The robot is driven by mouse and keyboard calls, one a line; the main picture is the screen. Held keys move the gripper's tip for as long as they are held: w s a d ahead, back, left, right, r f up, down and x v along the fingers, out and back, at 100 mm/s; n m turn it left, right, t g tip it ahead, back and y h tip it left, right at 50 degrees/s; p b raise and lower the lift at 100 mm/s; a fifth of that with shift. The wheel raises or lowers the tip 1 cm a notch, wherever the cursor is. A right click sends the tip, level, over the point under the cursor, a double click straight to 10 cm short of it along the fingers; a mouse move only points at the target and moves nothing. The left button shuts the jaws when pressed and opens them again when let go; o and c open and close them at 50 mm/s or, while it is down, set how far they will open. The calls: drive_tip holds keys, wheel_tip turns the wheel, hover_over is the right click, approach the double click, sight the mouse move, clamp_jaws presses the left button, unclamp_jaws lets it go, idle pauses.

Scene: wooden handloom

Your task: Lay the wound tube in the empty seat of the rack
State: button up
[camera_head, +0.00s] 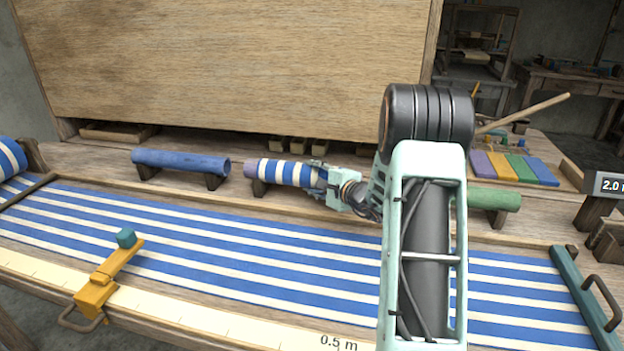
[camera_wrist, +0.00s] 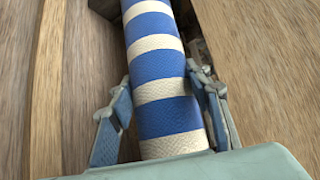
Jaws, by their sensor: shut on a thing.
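The wound tube (camera_head: 277,171), striped blue and white with a purple left end, lies nearly level at the rack along the back of the loom. Its left part is at a dark cradle block (camera_head: 259,188); I cannot tell whether it rests on it or is just above. My gripper (camera_head: 319,180) is shut on the tube's right part. In the wrist view the fingers (camera_wrist: 165,90) stand on both sides of the striped tube (camera_wrist: 160,65), and a dark block shows by its far end. The seat's right side is hidden behind my gripper and arm.
A blue tube (camera_head: 180,162) lies on cradles to the left. A green tube (camera_head: 494,199) lies to the right, partly behind my arm. Striped cloth (camera_head: 200,235) spreads in front, with a yellow clamp-like tool (camera_head: 97,291) at its front edge. A wooden panel (camera_head: 230,60) stands behind.

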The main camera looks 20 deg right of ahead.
drive_tip(key=o, duration=1.6)
drive_tip(key=shift+c, duration=0.2)
drive_tip(key=v, duration=1.2)
drive_tip(key=shift+r, duration=0.15)
